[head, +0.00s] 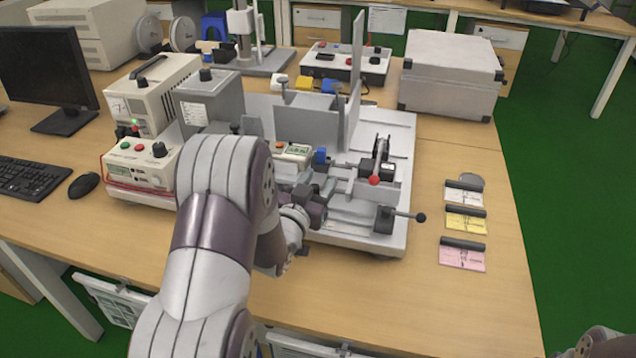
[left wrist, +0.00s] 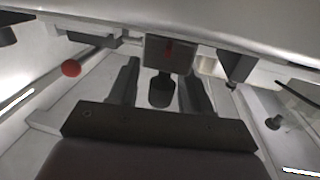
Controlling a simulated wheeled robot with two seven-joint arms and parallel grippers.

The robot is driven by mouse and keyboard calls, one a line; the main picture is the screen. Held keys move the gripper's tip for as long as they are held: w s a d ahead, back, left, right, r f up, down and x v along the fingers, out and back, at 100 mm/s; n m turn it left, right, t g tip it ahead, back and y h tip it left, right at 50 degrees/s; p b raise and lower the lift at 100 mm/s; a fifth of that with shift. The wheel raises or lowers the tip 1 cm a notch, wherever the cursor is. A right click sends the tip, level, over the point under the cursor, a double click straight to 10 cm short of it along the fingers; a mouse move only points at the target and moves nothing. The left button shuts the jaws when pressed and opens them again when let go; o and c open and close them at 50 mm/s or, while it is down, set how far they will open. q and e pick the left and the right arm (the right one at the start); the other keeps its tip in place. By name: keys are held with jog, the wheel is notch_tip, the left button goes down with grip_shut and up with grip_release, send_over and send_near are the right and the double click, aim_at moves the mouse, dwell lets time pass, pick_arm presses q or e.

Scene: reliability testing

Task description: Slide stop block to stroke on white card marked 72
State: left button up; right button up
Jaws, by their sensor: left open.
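My left gripper (head: 318,196) is at the front of the light test rig (head: 350,238) in the head view. In the left wrist view its two dark fingers (left wrist: 161,88) are open, one on each side of a dark round knob (left wrist: 162,92). I cannot tell whether the fingers touch the knob. In the head view the gripper hides most of that block. The white card (head: 463,195) lies on the table at the right, its writing too small to read.
Yellow (head: 466,222) and pink (head: 462,258) cards lie below the white one, each with a dark bar. A red-ball lever (head: 374,180) and a black-knobbed handle (head: 420,217) stand right of the gripper. Instruments (head: 140,165) crowd the left. The front right table is clear.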

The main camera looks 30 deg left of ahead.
pick_arm(q)
grip_shut()
jog(key=shift+d+f+b, duration=0.1)
jog(key=shift+d+b, duration=0.2)
jog(key=shift+d, duration=0.05)
grip_release()
jog(key=s+d, duration=0.1)
jog(key=s, duration=1.1)
jog(key=shift+s+p, duration=0.3)
jog(key=shift+p, duration=0.05)
